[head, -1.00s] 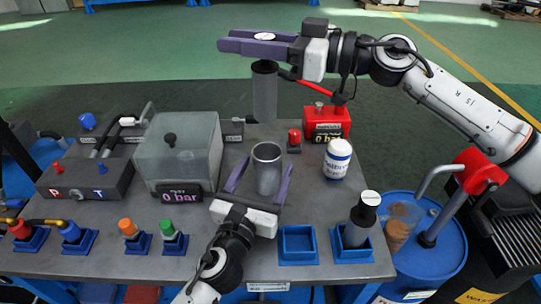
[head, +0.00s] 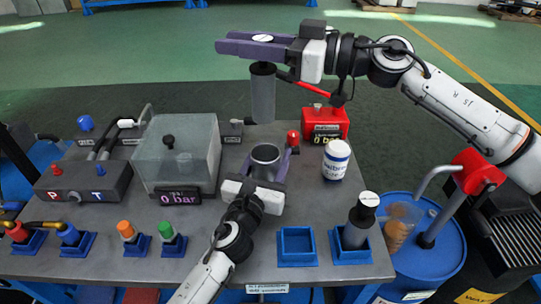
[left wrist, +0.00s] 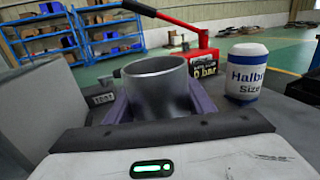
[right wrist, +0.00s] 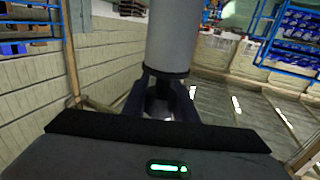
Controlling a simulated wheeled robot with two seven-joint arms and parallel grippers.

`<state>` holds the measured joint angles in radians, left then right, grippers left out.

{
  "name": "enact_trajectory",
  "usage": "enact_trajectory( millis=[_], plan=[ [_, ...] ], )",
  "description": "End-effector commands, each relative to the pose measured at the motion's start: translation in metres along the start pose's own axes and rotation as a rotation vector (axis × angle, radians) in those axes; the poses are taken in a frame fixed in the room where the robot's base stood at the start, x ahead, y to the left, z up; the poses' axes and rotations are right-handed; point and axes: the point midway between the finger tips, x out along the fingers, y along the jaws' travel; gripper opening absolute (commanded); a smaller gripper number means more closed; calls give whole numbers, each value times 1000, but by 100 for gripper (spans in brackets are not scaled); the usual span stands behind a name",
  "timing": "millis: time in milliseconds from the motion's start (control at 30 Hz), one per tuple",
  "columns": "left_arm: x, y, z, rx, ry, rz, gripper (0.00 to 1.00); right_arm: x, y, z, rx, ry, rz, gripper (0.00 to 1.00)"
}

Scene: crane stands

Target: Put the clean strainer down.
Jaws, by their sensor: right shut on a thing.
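The grey cylindrical strainer (head: 262,95) hangs upright below my right gripper (head: 250,45), above the far part of the bench. My right gripper is shut on its dark-rimmed end; the strainer fills the middle of the right wrist view (right wrist: 172,40). An open-topped metal cup (head: 265,157) stands upright on the bench. My left gripper (head: 266,163) is open, with its purple fingers on either side of the cup. The cup also shows between the fingers in the left wrist view (left wrist: 158,90). I cannot tell whether the fingers touch it.
A red hand pump (head: 325,125) and a white jar (head: 336,160) stand right of the cup. A clear box (head: 178,150) stands left. At the front are an empty blue tray (head: 297,260), a blue holder with a dark, white-topped cylinder (head: 360,222), and several coloured plugs.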

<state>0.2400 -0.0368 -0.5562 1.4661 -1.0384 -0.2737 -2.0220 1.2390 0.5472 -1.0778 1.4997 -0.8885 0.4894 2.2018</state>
Motion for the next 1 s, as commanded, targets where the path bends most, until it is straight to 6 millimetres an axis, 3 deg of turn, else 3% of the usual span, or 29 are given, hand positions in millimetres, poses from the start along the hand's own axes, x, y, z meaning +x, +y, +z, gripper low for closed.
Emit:
enact_trajectory(
  millis=[133,467,833,1000],
  plan=[
    [0,0,0,0,0,0,20,0,0,1,0,-1,-5,0],
    [0,0,0,0,1,0,20,-2,-5,27,3,-7,-129,0],
    [0,0,0,0,1,0,20,-2,-6,121,8,-7,-129,0],
    [0,0,0,0,1,0,20,-2,-6,151,3,-6,-128,0]
  ],
)
